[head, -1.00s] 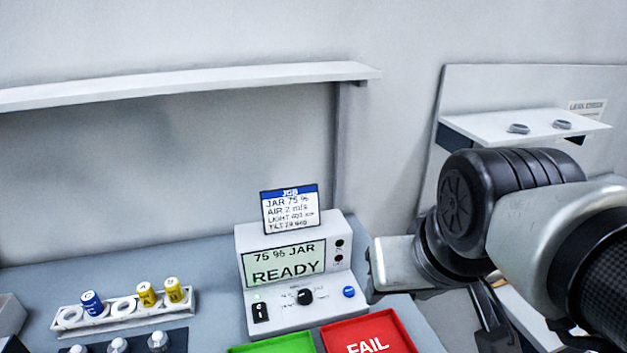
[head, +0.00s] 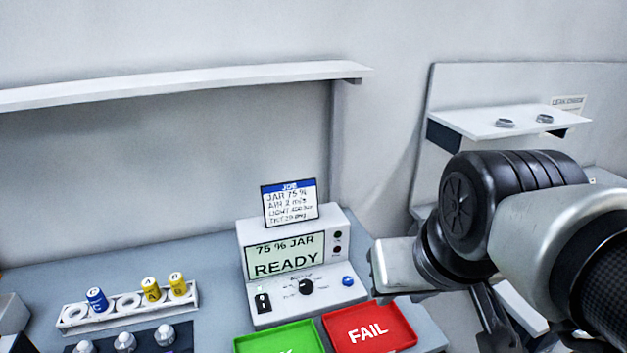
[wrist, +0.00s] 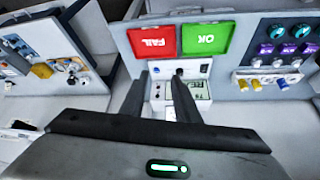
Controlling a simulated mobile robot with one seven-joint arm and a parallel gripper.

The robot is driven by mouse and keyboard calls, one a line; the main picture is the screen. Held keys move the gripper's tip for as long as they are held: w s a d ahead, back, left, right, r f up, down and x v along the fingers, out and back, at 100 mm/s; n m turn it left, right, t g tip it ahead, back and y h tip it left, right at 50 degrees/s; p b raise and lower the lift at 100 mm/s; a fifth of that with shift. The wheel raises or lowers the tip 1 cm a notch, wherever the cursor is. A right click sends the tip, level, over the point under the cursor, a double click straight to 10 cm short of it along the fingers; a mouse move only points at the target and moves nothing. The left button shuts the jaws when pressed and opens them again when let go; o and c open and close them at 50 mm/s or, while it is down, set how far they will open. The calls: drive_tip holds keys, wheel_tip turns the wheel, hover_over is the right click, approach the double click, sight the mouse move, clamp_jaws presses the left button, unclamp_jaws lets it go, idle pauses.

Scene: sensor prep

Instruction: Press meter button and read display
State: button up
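The white meter (head: 322,289) stands on the bench in the head view. Its display (head: 284,257) reads "75 % JAR" and "READY". A blue button (head: 348,281) is at the right of its front panel, with a black knob (head: 306,287) and a black rocker switch (head: 262,302) to the left. A job card (head: 290,203) on top reads JAR 75 %; its lower lines are blurred. In the wrist view my gripper (wrist: 160,74) is open and empty, its two black fingers apart. The meter (wrist: 198,68) shows beyond them, partly hidden by the right finger.
A green OK tray (head: 280,338) and a red FAIL tray (head: 369,327) lie in front of the meter. A white rack (head: 127,308) with blue and yellow cylinders stands at left. A shelf (head: 180,84) runs above; another small shelf (head: 510,122) is at right.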

clamp_jaws()
idle(1.4)
